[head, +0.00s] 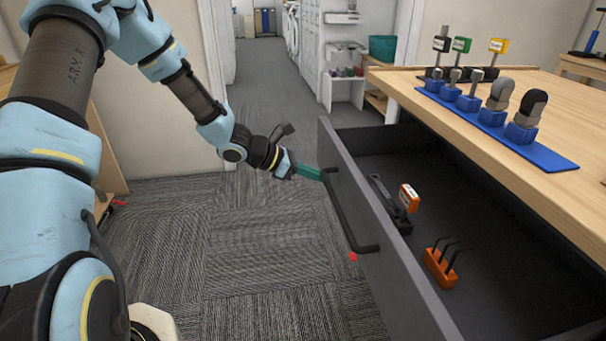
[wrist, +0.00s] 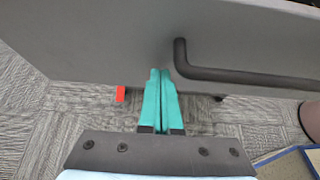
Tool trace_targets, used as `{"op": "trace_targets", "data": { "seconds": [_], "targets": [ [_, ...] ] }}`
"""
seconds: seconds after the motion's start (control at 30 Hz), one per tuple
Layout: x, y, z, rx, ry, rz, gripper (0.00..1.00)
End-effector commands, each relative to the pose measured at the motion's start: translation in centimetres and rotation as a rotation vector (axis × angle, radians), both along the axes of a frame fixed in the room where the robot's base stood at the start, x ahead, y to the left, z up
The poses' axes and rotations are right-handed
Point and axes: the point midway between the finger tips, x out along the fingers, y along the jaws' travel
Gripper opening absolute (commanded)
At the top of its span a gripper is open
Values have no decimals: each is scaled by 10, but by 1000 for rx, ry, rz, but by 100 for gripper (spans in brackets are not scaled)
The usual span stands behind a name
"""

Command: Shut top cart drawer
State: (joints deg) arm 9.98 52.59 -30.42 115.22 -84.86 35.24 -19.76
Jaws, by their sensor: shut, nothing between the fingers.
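The top cart drawer (head: 375,226) stands pulled out from under the wooden cart top, dark grey with a black bar handle (head: 347,212) on its front. My gripper (head: 318,174) is at the drawer front, near the far end of the handle. In the wrist view the teal fingers of my gripper (wrist: 160,75) are together and empty, pointing at the drawer front (wrist: 110,45), just left of the handle's bend (wrist: 181,45). I cannot tell whether the fingertips touch the panel.
The drawer holds an orange block with black pins (head: 440,268) and a black tool with an orange tag (head: 409,197). On the cart top (head: 560,100) a blue mat (head: 545,157) carries several blue holders. Carpet left of the drawer is mostly clear. Shelves with a teal bin (head: 382,47) stand behind.

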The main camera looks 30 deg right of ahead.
Motion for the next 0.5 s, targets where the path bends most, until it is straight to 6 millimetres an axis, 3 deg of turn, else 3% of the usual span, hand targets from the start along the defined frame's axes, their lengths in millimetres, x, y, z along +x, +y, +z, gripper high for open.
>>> {"op": "trace_targets", "data": {
  "seconds": [0.5],
  "targets": [
    [-3,-8,0,0,0,-1,0]
  ]
}}
